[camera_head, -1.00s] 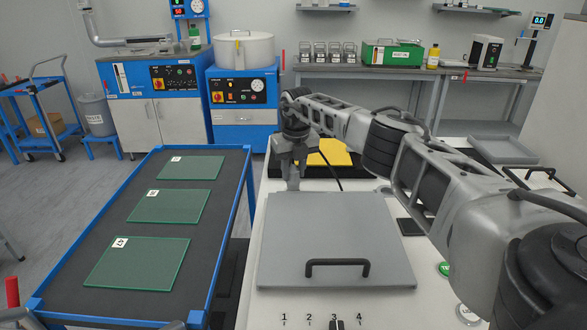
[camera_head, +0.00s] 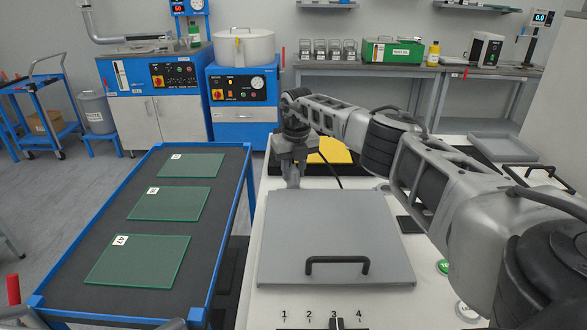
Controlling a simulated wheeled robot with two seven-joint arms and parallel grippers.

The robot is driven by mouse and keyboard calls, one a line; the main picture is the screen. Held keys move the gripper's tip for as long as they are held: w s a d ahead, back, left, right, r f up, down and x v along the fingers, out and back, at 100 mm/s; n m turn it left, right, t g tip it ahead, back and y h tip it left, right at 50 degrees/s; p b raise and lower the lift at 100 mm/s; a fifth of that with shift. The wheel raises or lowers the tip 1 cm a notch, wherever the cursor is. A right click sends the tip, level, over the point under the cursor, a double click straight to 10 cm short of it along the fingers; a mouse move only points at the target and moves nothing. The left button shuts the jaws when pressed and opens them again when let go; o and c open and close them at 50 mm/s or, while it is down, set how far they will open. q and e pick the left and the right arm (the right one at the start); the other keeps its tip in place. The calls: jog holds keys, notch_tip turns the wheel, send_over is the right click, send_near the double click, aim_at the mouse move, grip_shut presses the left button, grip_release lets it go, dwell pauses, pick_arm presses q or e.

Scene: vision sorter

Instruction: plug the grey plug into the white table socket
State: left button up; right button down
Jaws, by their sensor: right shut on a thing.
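My right gripper (camera_head: 292,180) points down at the far left edge of the grey lid (camera_head: 335,225) on the white table (camera_head: 270,300). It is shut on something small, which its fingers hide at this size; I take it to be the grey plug. A black cable (camera_head: 330,170) runs just right of the gripper, in front of a yellow panel (camera_head: 335,151). I cannot make out the white table socket; the gripper or lid may hide it.
The lid has a black handle (camera_head: 337,261), with a numbered slider (camera_head: 337,323) in front. A blue cart (camera_head: 108,215) with several green glass plates stands left. My right arm spans the table's right side. Blue machines and a bench stand behind.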

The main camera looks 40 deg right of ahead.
pick_arm(q)
jog(key=shift+f+b, duration=0.55)
jog(key=shift+f, duration=0.05)
pick_arm(e)
jog(key=shift+f, duration=0.9)
jog(key=c, duration=1)
grip_release()
jog(key=shift+r, duration=0.4)
pick_arm(q)
jog(key=shift+s+a+f, duration=0.1)
jog(key=shift+a+f, duration=0.1)
jog(key=shift+f, duration=0.6)
pick_arm(e)
notch_tip(320, 180, up, 15)
jog(key=s, duration=0.2)
jog(key=shift+a, duration=0.3)
